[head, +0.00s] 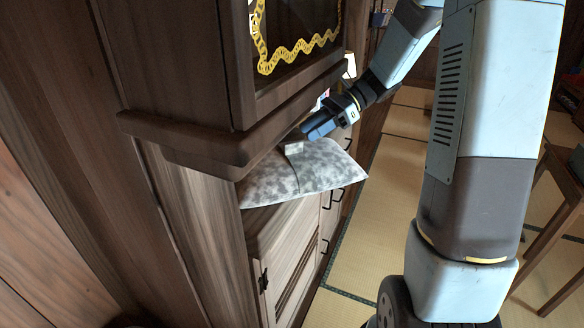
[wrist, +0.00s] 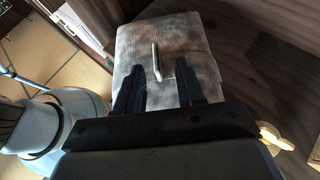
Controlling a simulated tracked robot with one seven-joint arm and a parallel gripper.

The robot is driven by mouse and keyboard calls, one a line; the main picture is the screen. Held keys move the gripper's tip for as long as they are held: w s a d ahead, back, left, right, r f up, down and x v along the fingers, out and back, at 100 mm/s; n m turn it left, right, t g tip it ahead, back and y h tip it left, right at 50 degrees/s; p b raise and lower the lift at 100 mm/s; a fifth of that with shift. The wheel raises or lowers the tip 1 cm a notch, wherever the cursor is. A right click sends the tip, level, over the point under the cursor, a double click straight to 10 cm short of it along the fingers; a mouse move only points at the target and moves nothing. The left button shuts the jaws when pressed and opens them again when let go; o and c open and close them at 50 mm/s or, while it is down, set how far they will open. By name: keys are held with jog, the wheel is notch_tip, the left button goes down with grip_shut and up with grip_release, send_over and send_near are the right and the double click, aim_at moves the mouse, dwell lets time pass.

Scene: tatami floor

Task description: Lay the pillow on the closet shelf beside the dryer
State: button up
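The pillow (head: 315,172), grey and white mottled, lies in the gap below the upper cabinet, over the wooden lower unit's top (head: 275,222). Its right corner sticks out past the front edge. It also fills the middle of the wrist view (wrist: 190,40). My gripper (head: 293,146) reaches down to the pillow's far side from above. In the wrist view its two dark fingers (wrist: 160,68) stand apart over the pillow. A thin pale bar or tab (wrist: 154,60) shows on the pillow between the fingertips, with no clear grip on it. I cannot make out the dryer.
The dark upper cabinet (head: 190,130) with a yellow-trimmed glass front overhangs the pillow. A small colourful item (head: 322,98) is partly hidden behind my gripper. A yellow object (wrist: 273,137) lies right of my gripper. Tatami floor (head: 345,255) is open in front; a wooden table (head: 565,190) stands right.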

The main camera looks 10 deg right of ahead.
aim_at(294, 162)
jog(key=x, duration=0.5)
jog(key=shift+s+d+f, duration=0.15)
jog(key=shift+s+f, duration=0.05)
grip_shut()
dwell(1.2)
